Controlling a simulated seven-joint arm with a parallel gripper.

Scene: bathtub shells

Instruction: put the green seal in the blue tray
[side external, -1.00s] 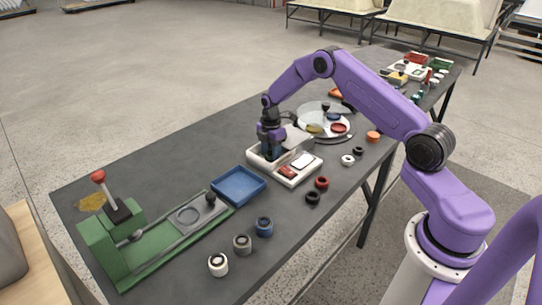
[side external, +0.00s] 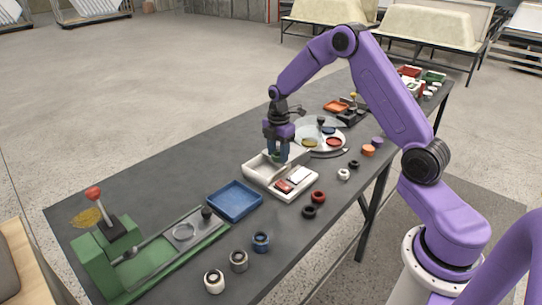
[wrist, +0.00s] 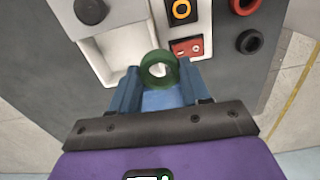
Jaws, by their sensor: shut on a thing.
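The green seal (wrist: 147,74) is a thick ring held between the two blue fingers of my gripper (wrist: 158,82) in the wrist view. In the side external view my gripper (side external: 277,158) points down over the white compartment tray (side external: 300,196), with the green seal partly hidden between its fingertips. The seal appears at or just above the tray's open compartment; the exact gap is hard to tell. The empty blue tray (side external: 235,201) lies on the dark table to the left of the white tray.
A green lever press (side external: 150,262) stands left of the blue tray. Blue, grey and white rings (side external: 261,242) line the front. Red and black rings (side external: 318,197) lie right of the white tray.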

